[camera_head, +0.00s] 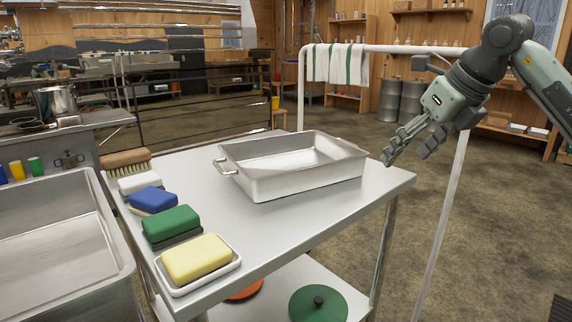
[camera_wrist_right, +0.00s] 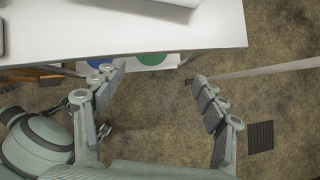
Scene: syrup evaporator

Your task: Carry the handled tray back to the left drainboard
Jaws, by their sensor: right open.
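The handled tray (camera_head: 305,179) is a deep silver metal pan. It sits upright on the white-topped cart (camera_head: 340,206), with one handle showing on its left end. My right gripper (camera_head: 404,148) is open and empty, in the air to the right of the tray and apart from it. In the right wrist view the spread fingers of the right gripper (camera_wrist_right: 150,95) have nothing between them, with floor behind. A strip of the cart top (camera_wrist_right: 120,35) shows above them. My left gripper is not in view. I cannot tell which surface is the left drainboard.
A yellow sponge (camera_head: 196,258), green sponge (camera_head: 171,224), blue sponge (camera_head: 153,199) and brush (camera_head: 125,159) line the cart's left edge. A metal sink (camera_head: 55,240) is at left. A white rail (camera_head: 300,95) holding a striped towel (camera_head: 335,63) stands behind. A green lid (camera_head: 318,304) lies below.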

